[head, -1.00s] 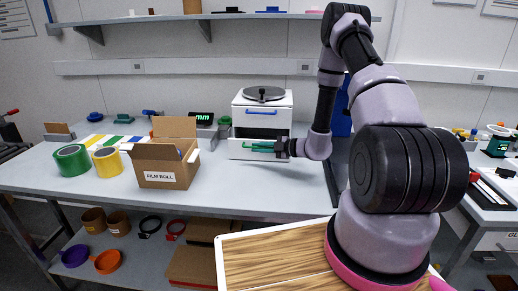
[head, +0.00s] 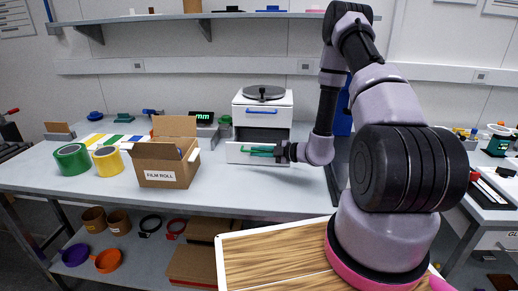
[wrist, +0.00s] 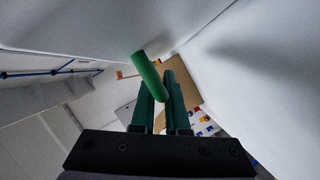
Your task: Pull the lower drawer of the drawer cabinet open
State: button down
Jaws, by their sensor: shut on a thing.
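The white drawer cabinet (head: 290,112) stands on the bench with a blue handle (head: 264,111) on its upper drawer, which is shut. The lower drawer (head: 236,154) is partly open, its front standing out from the cabinet with a dark gap above it. My gripper (head: 272,151) comes from the right and is shut on the lower drawer's green handle (head: 257,149). The wrist view shows the green handle (wrist: 146,70) at the dark green fingers (wrist: 168,98). The fingers partly hide the handle in both views.
An open cardboard box (head: 158,165) labelled film roll stands left of the cabinet, with green tape (head: 72,160) and yellow tape (head: 107,162) beyond it. A dark round plate (head: 264,93) lies on the cabinet. The bench in front of the drawer (head: 245,190) is clear.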

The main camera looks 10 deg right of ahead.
jog(key=shift+s+a, duration=0.1)
jog(key=shift+s, duration=0.3)
jog(key=c, duration=1.2)
grip_release()
jog(key=v, duration=1)
jog(key=shift+s+d, duration=0.2)
jog(key=shift+d, duration=0.1)
jog(key=shift+r, duration=0.1)
